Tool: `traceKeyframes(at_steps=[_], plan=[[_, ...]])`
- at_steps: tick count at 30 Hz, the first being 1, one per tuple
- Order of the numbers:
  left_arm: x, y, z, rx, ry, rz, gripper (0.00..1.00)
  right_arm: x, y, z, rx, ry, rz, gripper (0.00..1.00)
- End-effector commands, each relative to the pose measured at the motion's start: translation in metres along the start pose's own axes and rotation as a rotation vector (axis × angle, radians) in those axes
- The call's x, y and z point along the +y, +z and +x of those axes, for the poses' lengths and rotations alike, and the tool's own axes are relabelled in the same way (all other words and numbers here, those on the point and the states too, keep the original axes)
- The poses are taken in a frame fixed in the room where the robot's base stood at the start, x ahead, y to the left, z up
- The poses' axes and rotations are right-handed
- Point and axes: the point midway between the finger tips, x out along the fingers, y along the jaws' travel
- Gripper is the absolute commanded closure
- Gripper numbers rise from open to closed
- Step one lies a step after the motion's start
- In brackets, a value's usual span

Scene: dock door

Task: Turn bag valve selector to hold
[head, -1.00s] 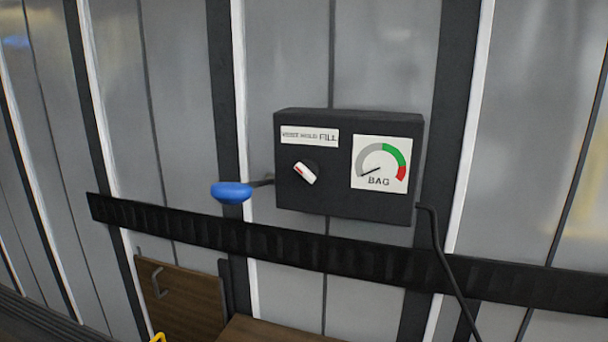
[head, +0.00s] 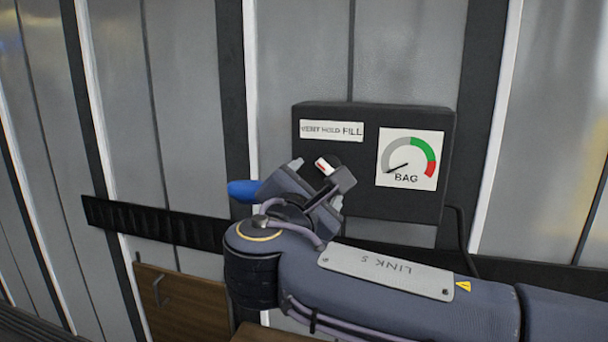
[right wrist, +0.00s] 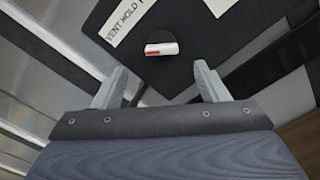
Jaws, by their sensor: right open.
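The bag valve selector (head: 326,166) is a white knob with a red mark on a black control box (head: 312,209). Above it a white label (head: 331,131) reads VENT HOLD FILL. The knob's red end points to the upper left in the head view. My right gripper (head: 318,175) is open in front of the box, close to the knob and partly covering its surroundings. In the right wrist view the selector (right wrist: 161,49) lies beyond and between the two open fingers (right wrist: 160,88), apart from both. My left gripper is not in view.
A BAG gauge (head: 407,159) on the box has its needle at the low grey end. A dark rail (head: 150,227) crosses the ribbed wall below, and a black cable (head: 462,230) hangs at right.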

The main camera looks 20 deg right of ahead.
Motion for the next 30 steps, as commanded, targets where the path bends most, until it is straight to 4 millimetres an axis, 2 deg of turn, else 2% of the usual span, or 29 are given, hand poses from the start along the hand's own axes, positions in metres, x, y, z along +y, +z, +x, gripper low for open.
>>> traceKeyframes(at_steps=[12,17,24,26,30], plan=[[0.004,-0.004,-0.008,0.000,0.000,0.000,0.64,-0.001,0.001,0.062,0.001,-0.004,0.000,0.33],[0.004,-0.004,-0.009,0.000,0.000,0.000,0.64,-0.002,0.000,0.072,0.001,-0.003,0.001,0.33],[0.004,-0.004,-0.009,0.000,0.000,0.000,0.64,-0.002,0.000,0.073,0.002,-0.003,0.001,0.33],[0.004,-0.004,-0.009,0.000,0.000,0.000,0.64,-0.002,0.000,0.073,0.002,-0.003,0.001,0.38],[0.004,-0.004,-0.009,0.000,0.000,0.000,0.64,-0.002,0.000,0.073,0.002,-0.003,0.002,0.56]])
